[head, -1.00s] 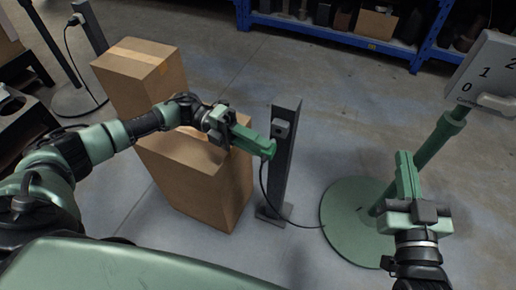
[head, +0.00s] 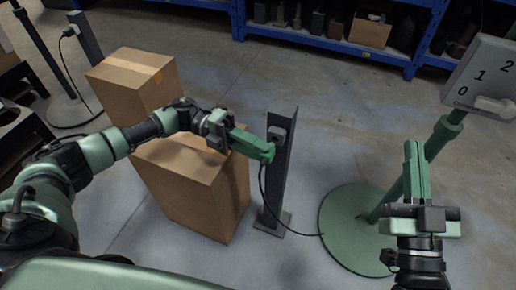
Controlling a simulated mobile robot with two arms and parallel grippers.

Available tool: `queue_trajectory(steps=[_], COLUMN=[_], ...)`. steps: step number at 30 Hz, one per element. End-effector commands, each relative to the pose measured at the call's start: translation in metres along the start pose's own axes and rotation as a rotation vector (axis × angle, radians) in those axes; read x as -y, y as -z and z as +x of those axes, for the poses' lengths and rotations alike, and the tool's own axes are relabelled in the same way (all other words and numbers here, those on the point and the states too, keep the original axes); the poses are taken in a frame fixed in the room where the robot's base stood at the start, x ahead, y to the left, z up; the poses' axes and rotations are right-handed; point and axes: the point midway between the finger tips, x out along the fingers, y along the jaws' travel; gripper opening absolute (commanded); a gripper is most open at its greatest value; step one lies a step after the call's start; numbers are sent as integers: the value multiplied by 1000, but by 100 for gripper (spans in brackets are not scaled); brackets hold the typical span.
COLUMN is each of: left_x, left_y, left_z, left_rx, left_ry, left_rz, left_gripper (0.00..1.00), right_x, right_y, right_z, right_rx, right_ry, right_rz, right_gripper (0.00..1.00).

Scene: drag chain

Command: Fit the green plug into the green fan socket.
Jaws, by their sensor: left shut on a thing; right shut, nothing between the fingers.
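My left gripper (head: 256,147) is shut on the green plug (head: 268,155), holding it in the air at the fingertips. The black cord (head: 263,190) hangs from the plug down to the floor and runs to the round green fan base. A dark upright post (head: 280,180) with a small grey socket box (head: 277,134) stands right by the plug. The plug overlaps the post just below the box; I cannot tell whether they touch. No green marking shows on the box. My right gripper (head: 413,146) is shut and empty, in front of the fan stand's pole.
Cardboard boxes (head: 200,190) stand under and behind my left arm. The green fan stand (head: 345,225) with its control panel (head: 483,80) is at the right. A blue shelf (head: 330,45) is at the back. Another post with a plugged-in cord (head: 85,38) is at the far left.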

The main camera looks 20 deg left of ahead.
Motion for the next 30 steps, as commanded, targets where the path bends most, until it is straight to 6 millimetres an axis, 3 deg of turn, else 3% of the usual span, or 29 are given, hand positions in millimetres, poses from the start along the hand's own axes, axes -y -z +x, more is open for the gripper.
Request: queue_trajectory(steps=[30], left_x=[0], left_y=[0], left_z=[0], left_rx=[0], left_ry=[0], left_rz=[0], left_gripper=[0], right_x=[1], right_y=[7], right_z=[0], right_rx=[-35], right_ry=[2], right_rz=[2], right_gripper=[0])
